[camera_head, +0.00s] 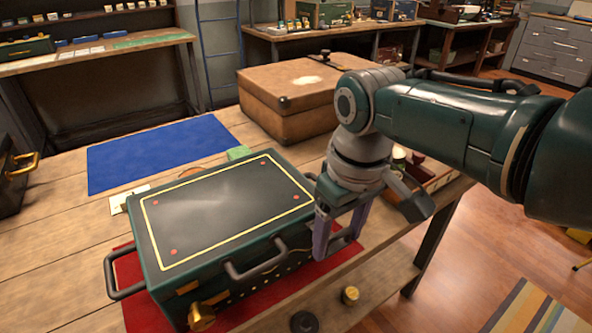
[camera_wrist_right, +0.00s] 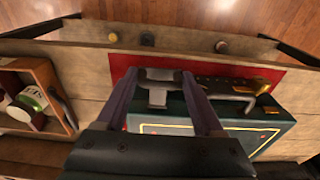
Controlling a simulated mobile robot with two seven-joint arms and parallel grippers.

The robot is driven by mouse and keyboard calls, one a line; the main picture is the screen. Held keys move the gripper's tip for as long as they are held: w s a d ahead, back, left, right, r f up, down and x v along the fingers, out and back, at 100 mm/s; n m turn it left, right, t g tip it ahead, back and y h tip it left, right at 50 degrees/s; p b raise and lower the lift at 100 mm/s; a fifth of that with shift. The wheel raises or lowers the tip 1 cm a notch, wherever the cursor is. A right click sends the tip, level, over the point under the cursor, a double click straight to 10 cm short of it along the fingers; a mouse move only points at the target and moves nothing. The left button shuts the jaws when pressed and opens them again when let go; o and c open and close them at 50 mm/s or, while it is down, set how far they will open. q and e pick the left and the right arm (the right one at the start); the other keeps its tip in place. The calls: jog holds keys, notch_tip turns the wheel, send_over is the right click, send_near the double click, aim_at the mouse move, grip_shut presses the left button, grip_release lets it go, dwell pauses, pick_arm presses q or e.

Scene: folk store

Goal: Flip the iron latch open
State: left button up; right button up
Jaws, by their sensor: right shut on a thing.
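A dark green case (camera_head: 220,217) has a black lid with a yellow border line and red dots; its lid is down. My right gripper (camera_head: 340,245) points down at the case's front right corner. In the right wrist view my right gripper (camera_wrist_right: 160,76) has its two purple-grey fingers on either side of a grey T-shaped metal piece, which looks like the iron latch (camera_wrist_right: 158,96), and is shut on it. The finger contact is not clear. In the head view the gripper hides the latch. My left gripper is out of view.
The case stands on a red mat (camera_head: 345,249), with a dark front handle (camera_head: 256,263) and a brass fitting (camera_head: 201,317). A brown case (camera_head: 290,95) and a blue mat (camera_head: 160,155) lie behind. A wooden tray (camera_wrist_right: 55,87) is close to the gripper.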

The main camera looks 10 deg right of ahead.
aim_at(341, 237)
dwell(0.5)
jog(key=o, duration=1.1)
jog(key=shift+w, duration=0.1)
jog(key=r+p, duration=0.1)
jog(key=r, duration=0.2)
jog(key=r+p, duration=0.2)
jog(key=r, duration=0.1)
jog(key=r+p, duration=0.1)
jog(key=r, duration=0.1)
jog(key=shift+s+r+p, duration=0.3)
jog(key=shift+r, duration=0.1)
jog(key=shift+d+r, duration=0.1)
jog(key=shift+r, duration=0.5)
